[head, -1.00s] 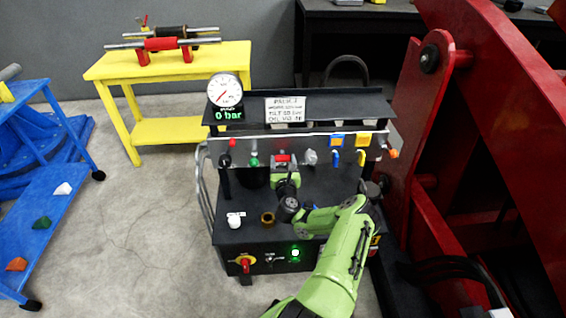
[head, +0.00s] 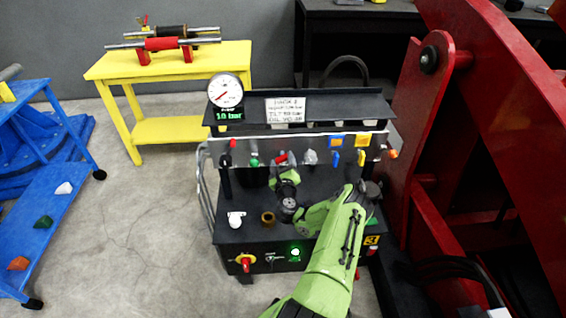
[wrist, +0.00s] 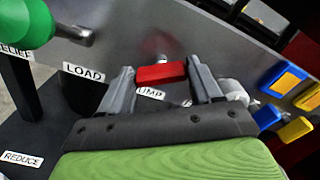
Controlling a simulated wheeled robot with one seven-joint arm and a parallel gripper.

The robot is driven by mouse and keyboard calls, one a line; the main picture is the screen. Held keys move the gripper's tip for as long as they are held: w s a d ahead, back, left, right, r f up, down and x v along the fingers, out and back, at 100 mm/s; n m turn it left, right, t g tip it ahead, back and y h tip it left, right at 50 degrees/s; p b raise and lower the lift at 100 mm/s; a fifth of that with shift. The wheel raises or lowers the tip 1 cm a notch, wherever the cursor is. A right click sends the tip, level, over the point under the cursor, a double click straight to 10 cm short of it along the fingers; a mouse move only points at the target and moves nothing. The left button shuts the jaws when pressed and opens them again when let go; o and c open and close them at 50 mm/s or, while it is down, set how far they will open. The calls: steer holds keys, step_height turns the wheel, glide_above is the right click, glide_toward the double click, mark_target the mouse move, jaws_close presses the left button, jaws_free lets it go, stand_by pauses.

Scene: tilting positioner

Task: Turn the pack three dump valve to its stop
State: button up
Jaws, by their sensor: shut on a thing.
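The dump valve has a red bar handle (head: 281,158) on the grey valve panel (head: 342,148) of the black power pack. In the wrist view the red handle (wrist: 162,74) lies between my fingers, over a label that reads "UMP" with its first letter hidden. My gripper (wrist: 160,78) is shut on this handle. In the head view my wrist hides part of the gripper, and the handle looks slightly tilted. The round gauge (head: 225,91) stands above the panel, and its green display (head: 238,114) appears to read 10 bar.
A green knob (wrist: 25,22) by the LOAD label is left of my gripper. A grey knob (head: 310,157) and blue and yellow levers (wrist: 296,130) are close on its right. A large red frame (head: 510,120) stands to the right of the pack.

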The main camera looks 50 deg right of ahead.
steer(key=n, duration=0.5)
steer(key=shift+w+a+f+n, duration=0.15)
steer(key=shift+n, duration=0.15)
steer(key=n+b, duration=0.2)
steer(key=n, duration=0.3)
steer(key=shift+f+n, duration=0.15)
steer(key=shift+n, duration=0.45)
steer(key=o, duration=1.1)
steer(key=shift+c, duration=0.2)
